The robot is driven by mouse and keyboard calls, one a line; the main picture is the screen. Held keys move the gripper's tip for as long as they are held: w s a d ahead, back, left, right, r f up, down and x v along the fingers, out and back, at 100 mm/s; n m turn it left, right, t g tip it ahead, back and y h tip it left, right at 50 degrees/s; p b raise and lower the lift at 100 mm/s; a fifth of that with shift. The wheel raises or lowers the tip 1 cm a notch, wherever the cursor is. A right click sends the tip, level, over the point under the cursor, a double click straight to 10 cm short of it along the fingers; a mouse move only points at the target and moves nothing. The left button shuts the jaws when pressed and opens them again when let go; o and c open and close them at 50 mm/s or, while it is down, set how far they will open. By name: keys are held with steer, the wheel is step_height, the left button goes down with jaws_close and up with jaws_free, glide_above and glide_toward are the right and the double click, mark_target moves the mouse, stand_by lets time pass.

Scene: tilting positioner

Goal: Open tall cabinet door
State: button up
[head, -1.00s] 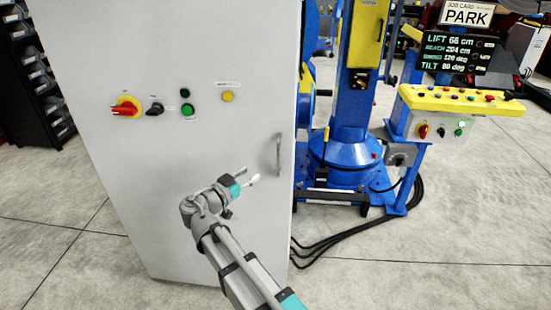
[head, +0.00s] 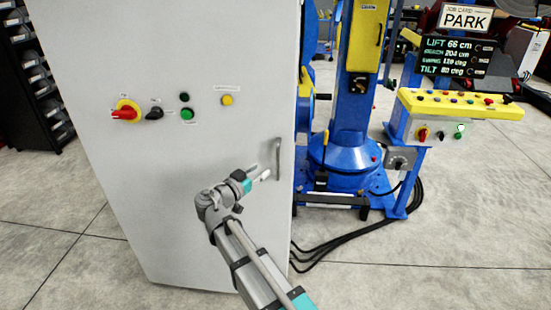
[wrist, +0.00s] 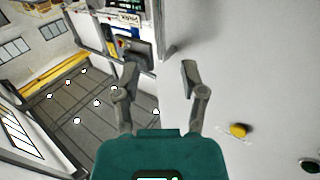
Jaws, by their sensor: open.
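The tall cabinet's pale grey door (head: 215,55) is shut. Its upright metal handle (head: 278,158) sits near the door's right edge. My gripper (head: 262,175) is open and empty, just left of the handle's lower part. I cannot tell whether a fingertip touches the handle. In the wrist view my open gripper (wrist: 160,72) has its two fingers spread, with the door face (wrist: 255,70) on the right. A grey smear lies past the fingertips there, and I cannot tell if it is the handle.
The door carries a red-yellow switch (head: 126,110), a black knob (head: 154,113), a green button (head: 187,114) and a yellow button (head: 227,100). Right of the cabinet stand the blue positioner (head: 345,150) and a yellow control panel (head: 455,103). Black cables (head: 345,240) lie on the floor.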

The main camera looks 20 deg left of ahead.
mark_target(277, 159)
steer(key=x, duration=0.9)
steer(key=shift+c, duration=0.2)
jaws_close()
